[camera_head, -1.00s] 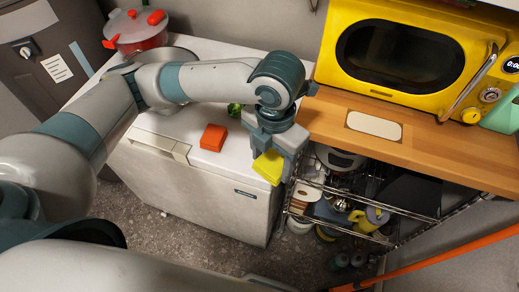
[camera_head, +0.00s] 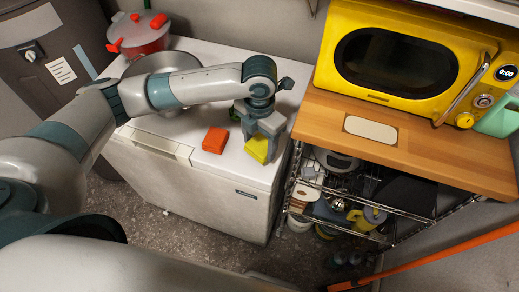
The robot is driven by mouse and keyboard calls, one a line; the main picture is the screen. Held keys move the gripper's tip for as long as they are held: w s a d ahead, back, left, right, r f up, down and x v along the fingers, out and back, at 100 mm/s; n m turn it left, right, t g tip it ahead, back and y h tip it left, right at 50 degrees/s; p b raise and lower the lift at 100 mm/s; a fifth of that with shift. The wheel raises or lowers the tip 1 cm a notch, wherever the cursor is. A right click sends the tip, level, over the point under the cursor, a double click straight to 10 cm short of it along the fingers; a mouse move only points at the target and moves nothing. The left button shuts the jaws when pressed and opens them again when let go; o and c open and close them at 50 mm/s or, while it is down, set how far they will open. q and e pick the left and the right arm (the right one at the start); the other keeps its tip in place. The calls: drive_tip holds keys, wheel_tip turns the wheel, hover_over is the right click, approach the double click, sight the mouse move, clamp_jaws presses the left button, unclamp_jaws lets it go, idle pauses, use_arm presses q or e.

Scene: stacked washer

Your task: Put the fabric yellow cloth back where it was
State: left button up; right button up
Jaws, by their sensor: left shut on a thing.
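The yellow cloth (camera_head: 258,147) is a small folded block at the right end of the white chest freezer's top (camera_head: 200,178). My left gripper (camera_head: 257,138) points down from above and is shut on the cloth. The cloth is at or just above the freezer top; I cannot tell whether it touches. An orange folded cloth (camera_head: 215,140) lies on the top just left of it. A green item (camera_head: 234,112) is partly hidden behind my left gripper. My right gripper does not show.
A red pot (camera_head: 139,33) and a round metal lid or pan (camera_head: 180,70) stand at the back left. A yellow microwave (camera_head: 405,60) sits above the wooden counter (camera_head: 420,145), which holds a white board (camera_head: 370,132). A wire rack (camera_head: 345,195) is below.

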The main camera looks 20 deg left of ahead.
sight(259, 145)
use_arm(q)
wheel_tip(259, 145, down, 3)
drive_tip(key=shift+r+p, duration=0.2)
drive_tip(key=shift+p, duration=0.55)
drive_tip(key=shift+f, duration=0.7)
drive_tip(key=shift+f, duration=0.1)
drive_tip(key=o, duration=1)
